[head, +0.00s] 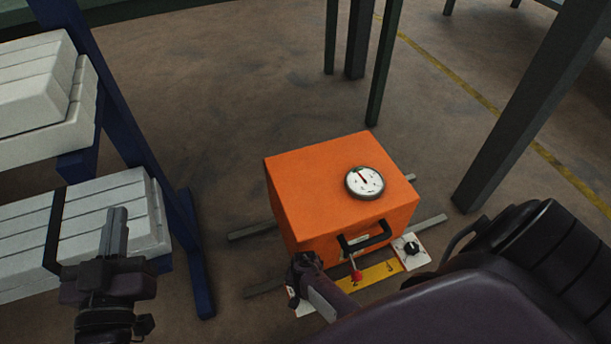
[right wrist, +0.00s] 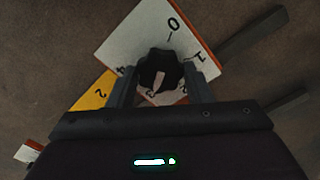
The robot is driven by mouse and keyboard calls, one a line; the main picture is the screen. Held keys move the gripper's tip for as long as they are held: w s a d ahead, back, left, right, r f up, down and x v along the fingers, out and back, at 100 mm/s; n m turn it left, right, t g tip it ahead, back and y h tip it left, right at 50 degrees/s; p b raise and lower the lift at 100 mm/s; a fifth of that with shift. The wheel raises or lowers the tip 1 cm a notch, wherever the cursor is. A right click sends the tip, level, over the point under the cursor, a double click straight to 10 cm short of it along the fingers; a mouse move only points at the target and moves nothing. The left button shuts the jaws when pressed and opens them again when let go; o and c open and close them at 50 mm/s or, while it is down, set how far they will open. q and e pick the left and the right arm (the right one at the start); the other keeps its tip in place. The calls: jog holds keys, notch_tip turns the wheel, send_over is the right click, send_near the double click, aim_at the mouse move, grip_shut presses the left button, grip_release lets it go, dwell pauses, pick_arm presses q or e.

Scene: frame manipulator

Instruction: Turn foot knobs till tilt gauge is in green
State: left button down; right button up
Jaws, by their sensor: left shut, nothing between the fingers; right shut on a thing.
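An orange box (head: 330,185) stands on the floor with a round white tilt gauge (head: 365,182) on top. The gauge's fine needle and coloured marks are too small to read surely. At its front right, a black foot knob (head: 411,248) sits on a white plate. My right gripper (head: 306,264) is at the front left corner. In the right wrist view it is shut on a black knob (right wrist: 159,72) with a pale pointer, over a numbered white plate (right wrist: 150,32). The pointer lies near the 3. My left gripper (head: 116,232) is shut and empty at the left, away from the box.
A black handle (head: 365,237), a red-tipped lever (head: 356,275) and a numbered yellow plate (head: 380,272) are at the box's front. White stacked boxes (head: 110,215) on a blue rack (head: 120,120) stand left. Dark posts (head: 525,105) rise behind and right. My right arm covers the lower right.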

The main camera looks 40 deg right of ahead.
dwell(0.4)
jog(key=o, duration=1)
